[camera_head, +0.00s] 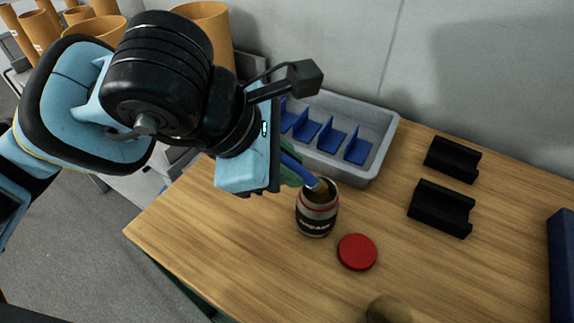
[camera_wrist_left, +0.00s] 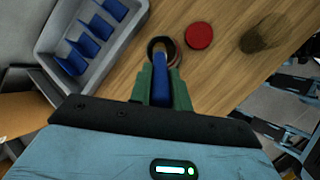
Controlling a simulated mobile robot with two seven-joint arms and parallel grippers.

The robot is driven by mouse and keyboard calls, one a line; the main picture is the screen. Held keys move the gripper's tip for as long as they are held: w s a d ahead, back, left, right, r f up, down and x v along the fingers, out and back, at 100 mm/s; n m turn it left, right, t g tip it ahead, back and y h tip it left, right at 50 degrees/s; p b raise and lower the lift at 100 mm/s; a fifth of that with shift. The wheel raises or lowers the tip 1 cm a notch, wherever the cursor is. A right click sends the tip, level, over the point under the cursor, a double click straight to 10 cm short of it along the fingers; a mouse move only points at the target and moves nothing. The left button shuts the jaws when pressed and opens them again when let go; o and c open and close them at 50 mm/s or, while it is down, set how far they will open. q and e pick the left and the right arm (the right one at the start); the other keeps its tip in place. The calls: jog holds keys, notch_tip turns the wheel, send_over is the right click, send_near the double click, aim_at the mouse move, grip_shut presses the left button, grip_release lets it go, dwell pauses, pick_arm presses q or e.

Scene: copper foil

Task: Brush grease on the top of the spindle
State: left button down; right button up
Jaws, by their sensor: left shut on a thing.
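My left gripper (camera_head: 290,172) is shut on the blue handle of a brush (camera_head: 307,177). The brush slants down into the mouth of an open grease jar (camera_head: 317,212), dark with a red and light band, standing upright on the table. The brush tip is hidden inside the jar. In the left wrist view, green fingers (camera_wrist_left: 162,88) hold the blue brush handle (camera_wrist_left: 160,72) over the jar's round rim (camera_wrist_left: 158,42). A red lid (camera_head: 357,252) lies flat beside the jar. My right gripper is not seen. I cannot make out the spindle for certain.
A grey tray (camera_head: 385,145) with blue dividers stands behind the jar. Two black cradles (camera_head: 441,208) lie on the wooden table (camera_head: 260,262) at the right. A blurred brownish round thing (camera_head: 388,310) is at the front edge. A blue object (camera_head: 561,265) stands far right.

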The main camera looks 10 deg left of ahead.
pick_arm(q)
jog(key=shift+r+p, duration=1.25)
jog(key=shift+r, duration=1.3)
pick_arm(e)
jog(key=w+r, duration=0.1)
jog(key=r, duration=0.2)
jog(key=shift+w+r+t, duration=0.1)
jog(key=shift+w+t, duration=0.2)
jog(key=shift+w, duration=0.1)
